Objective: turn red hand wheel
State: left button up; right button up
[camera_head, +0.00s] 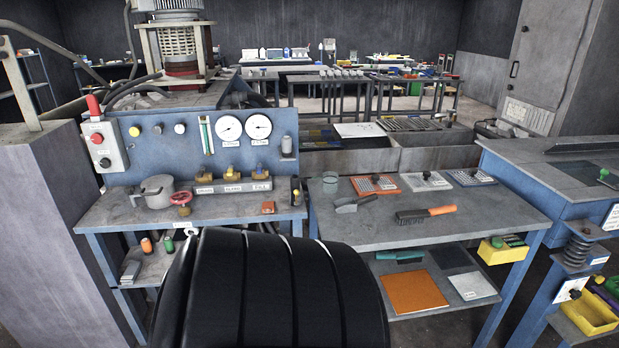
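The red hand wheel (181,198) is small and sits on the blue-framed bench (110,214) at the left, just right of a grey lidded pot (153,191). It is in front of a grey block with brass valves (231,184) along the back of the bench. A large black ribbed shape, likely my own arm, fills the lower middle and hides part of the bench front. Neither gripper can be made out, and no finger is seen touching the wheel.
A blue panel behind the wheel carries two gauges (244,128) and a switch box with a red button (97,138). A grey table (480,215) to the right holds a trowel (356,204), a brush (426,213) and sample plates. Yellow bins (502,252) are at right.

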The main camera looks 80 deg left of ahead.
aim_at(183, 200)
jog(key=j+u, duration=0.2)
jog(key=u, duration=2.95)
jog(key=i+j+u, duration=0.25)
jog(key=i, duration=0.05)
